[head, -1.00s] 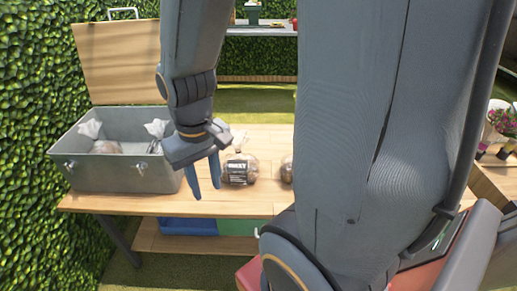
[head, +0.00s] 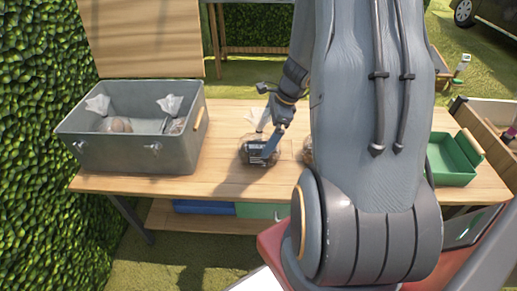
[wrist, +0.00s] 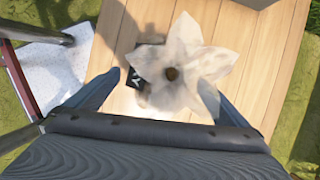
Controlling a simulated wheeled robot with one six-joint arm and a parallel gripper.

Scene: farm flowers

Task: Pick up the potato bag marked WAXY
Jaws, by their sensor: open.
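A clear potato bag (head: 252,153) with a dark label stands upright on the wooden table. Its lettering is too small to read surely now. In the wrist view I look down on its flared, pale gathered top (wrist: 185,60), with part of the black label (wrist: 135,78) beside it. My gripper (head: 266,148) is at this bag, pointing down. Its open fingers show in the wrist view (wrist: 155,98), one on each side of the bag top. Whether they touch the bag is unclear. A second bag (head: 308,148) is mostly hidden behind my arm.
A grey metal box (head: 135,153) with its lid up holds other bags (head: 118,125) at the left of the table (head: 225,187). A green tray (head: 447,172) sits at the right. A hedge (head: 40,110) borders the left. Bare table lies between box and bag.

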